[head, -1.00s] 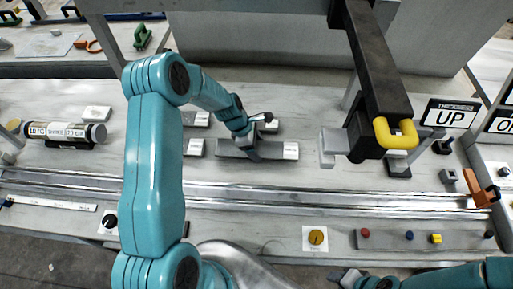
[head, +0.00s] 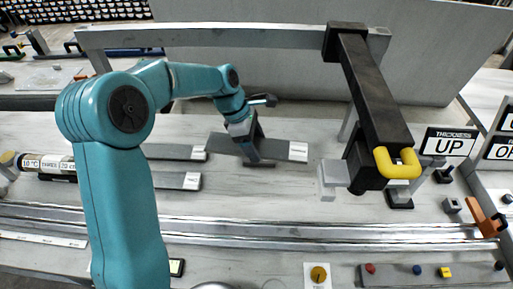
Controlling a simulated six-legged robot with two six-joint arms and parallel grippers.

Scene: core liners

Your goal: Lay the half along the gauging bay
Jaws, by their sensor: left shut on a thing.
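My left gripper (head: 249,148) is shut on a flat dark grey half (head: 275,148) with a white label at its right end. The half lies roughly left to right in the picture, behind the metal rails. A dark patch shows just below it, and I cannot tell whether it touches a surface. Two more grey pieces with white labels (head: 165,152) (head: 168,181) lie to the left, partly hidden by my arm. No part is clearly marked as the gauging bay. My right gripper is out of view.
A black gauge arm (head: 372,90) with a yellow handle (head: 397,164) and a pale block (head: 332,179) stands right of the half. Metal rails (head: 300,230) cross the bench in front. A labelled core tube (head: 45,164) lies at left.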

